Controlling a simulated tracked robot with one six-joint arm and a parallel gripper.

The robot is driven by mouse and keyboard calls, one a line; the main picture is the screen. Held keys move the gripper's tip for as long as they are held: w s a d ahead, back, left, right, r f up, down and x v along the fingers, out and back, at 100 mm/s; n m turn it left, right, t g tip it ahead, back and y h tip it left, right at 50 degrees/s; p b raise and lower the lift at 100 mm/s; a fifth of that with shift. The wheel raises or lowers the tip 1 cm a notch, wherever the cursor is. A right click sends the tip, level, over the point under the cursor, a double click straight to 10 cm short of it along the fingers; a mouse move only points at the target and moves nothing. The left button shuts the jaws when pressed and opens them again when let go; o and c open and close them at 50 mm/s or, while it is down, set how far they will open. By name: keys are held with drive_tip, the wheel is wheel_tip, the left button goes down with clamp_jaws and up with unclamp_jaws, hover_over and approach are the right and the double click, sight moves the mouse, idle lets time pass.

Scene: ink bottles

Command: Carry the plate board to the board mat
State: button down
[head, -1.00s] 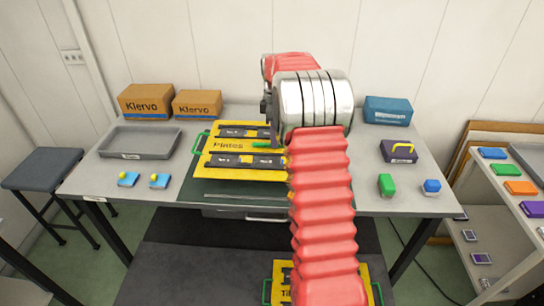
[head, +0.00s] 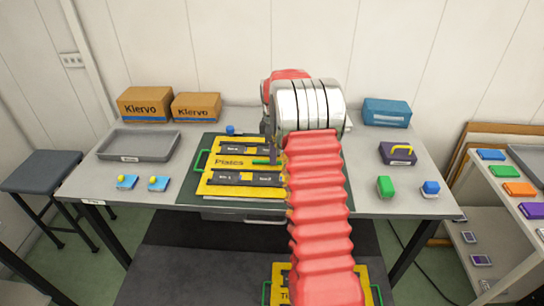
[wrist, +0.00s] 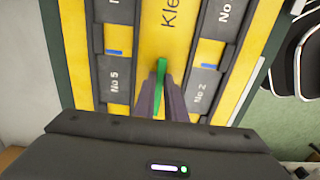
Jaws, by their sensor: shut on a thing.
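The plate board (head: 223,191) is yellow, marked "Plates", with dark strips along it and a green handle at its left end. It is over the dark green board mat (head: 187,188) on the table, with mat showing at its left and far edges. I cannot tell whether it touches the mat. My gripper (wrist: 160,97) is shut on a green grip bar (wrist: 161,72) at the middle of the board. In the head view my arm hides the board's right part. The wrist view shows the strips with "No 5" and "No 2" labels.
A blue bottle (head: 230,129) stands behind the board. A purple case (head: 398,153), a green bottle (head: 385,187) and another blue bottle (head: 430,189) are on the right.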

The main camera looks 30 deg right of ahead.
idle(0.3)
drive_tip(key=c, duration=1.8)
unclamp_jaws()
drive_tip(key=shift+f, duration=0.1)
wheel_tip(320, 180, up, 12)
drive_tip(key=shift+r, duration=0.15)
